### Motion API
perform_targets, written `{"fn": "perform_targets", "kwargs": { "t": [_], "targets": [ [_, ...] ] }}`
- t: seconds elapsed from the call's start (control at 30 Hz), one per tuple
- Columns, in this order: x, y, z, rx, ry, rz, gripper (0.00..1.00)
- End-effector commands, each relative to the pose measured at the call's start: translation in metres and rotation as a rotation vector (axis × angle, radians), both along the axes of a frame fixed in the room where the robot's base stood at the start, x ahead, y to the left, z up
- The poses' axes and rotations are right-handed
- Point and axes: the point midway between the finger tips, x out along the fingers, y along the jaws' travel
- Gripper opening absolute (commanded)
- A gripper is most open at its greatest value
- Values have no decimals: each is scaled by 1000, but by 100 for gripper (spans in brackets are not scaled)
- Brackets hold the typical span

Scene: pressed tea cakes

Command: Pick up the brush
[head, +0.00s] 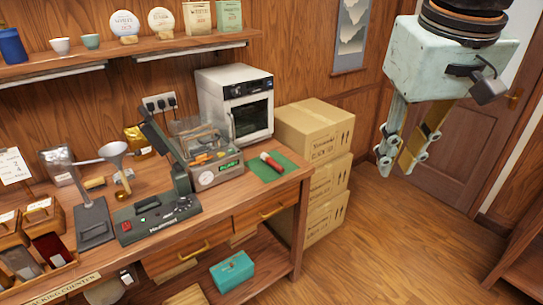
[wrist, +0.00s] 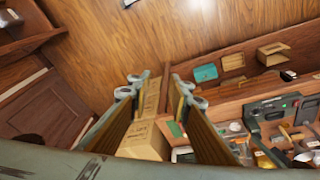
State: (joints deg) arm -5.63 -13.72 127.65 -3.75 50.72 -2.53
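I cannot pick out the brush with certainty. A small red stick-like object with a pale end (head: 271,161) lies on a green mat (head: 284,170) at the right end of the bench; it is too small to tell whether it is the brush. My gripper (head: 396,168) hangs in the air at the right, over the floor and well apart from the bench. Its two fingers are spread with nothing between them. They also show apart in the wrist view (wrist: 155,92).
A sealing machine (head: 155,215), a clear-lidded box (head: 213,165) and a white oven (head: 236,105) crowd the bench (head: 220,205). Stacked cartons (head: 318,130) stand between the bench and my gripper. A teal box (head: 232,271) sits on the lower shelf. The floor (head: 400,250) is clear.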

Motion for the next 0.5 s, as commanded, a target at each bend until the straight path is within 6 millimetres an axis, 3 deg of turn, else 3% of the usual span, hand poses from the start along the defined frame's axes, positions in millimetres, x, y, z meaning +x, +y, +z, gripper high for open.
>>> {"fn": "perform_targets", "kwargs": {
  "t": [0.5],
  "targets": [
    [103, 30, 8, -41, 38, 91, 18]
  ]
}}
